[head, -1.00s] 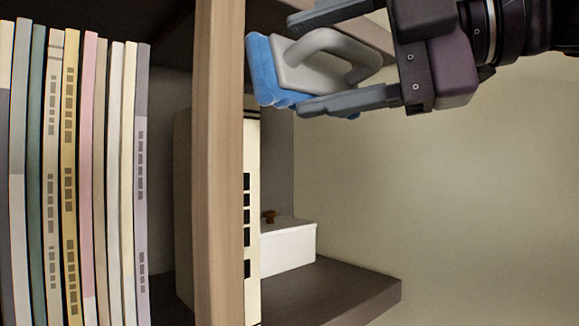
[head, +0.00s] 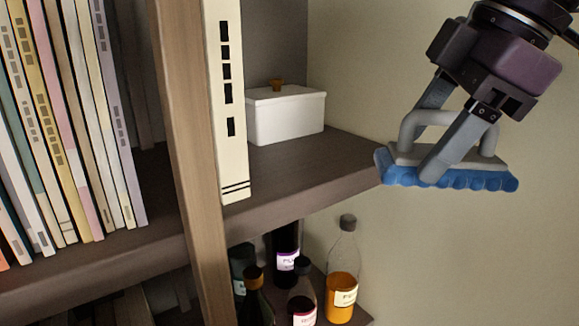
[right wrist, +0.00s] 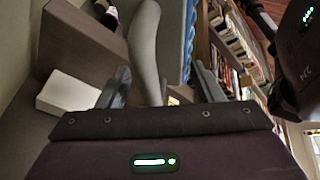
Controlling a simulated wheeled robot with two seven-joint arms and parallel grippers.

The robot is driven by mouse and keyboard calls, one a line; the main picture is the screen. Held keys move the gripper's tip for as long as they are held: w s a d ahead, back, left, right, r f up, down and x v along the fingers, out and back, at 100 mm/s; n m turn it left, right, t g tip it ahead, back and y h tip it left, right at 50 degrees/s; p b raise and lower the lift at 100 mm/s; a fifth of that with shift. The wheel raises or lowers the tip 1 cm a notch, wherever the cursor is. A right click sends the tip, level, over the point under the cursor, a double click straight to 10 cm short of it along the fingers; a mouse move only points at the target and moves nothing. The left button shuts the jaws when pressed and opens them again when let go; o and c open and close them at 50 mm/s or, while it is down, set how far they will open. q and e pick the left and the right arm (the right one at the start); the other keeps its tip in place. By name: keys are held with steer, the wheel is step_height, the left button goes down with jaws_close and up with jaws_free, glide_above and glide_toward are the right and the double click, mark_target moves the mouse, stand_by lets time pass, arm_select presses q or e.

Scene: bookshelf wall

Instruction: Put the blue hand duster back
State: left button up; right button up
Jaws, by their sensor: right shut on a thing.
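The blue hand duster (head: 450,179) has a grey base and a grey loop handle, with its blue pad facing down. My right gripper (head: 440,150) is shut on the handle and holds the duster in the air, just right of the shelf board's right end. In the right wrist view the grey handle (right wrist: 146,50) runs between the fingers, and the blue pad edge (right wrist: 188,40) shows beyond it.
A white lidded box (head: 285,118) and a cream book (head: 227,100) stand on the shelf board (head: 320,160); the board's right end is bare. A wooden upright (head: 190,150) divides it from several books at left. Bottles (head: 343,275) stand on the shelf below.

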steer(key=shift+d+f, duration=0.1)
steer(key=shift+d, duration=0.05)
steer(key=shift+m, duration=0.3)
steer(key=w+a+p, duration=0.1)
steer(key=w+a, duration=0.2)
steer(key=a, duration=0.2)
steer(key=w+a+p, duration=0.1)
steer(key=w+a, duration=0.2)
steer(key=a, duration=0.2)
steer(key=w+a+p, duration=0.1)
steer(key=w+a, duration=0.1)
steer(key=a, duration=0.3)
steer(key=shift+w+p, duration=0.4)
steer(key=shift+w+a, duration=0.15)
steer(key=shift+a, duration=0.15)
step_height(320, 180, down, 2)
steer(key=shift+a+f, duration=0.1)
steer(key=shift+f, duration=0.35)
steer(key=shift+d+f, duration=0.25)
steer(key=shift+f, duration=0.1)
steer(key=shift+a+f, duration=0.1)
steer(key=shift+a, duration=0.05)
steer(key=o, duration=0.8)
steer(key=shift+o, duration=0.5)
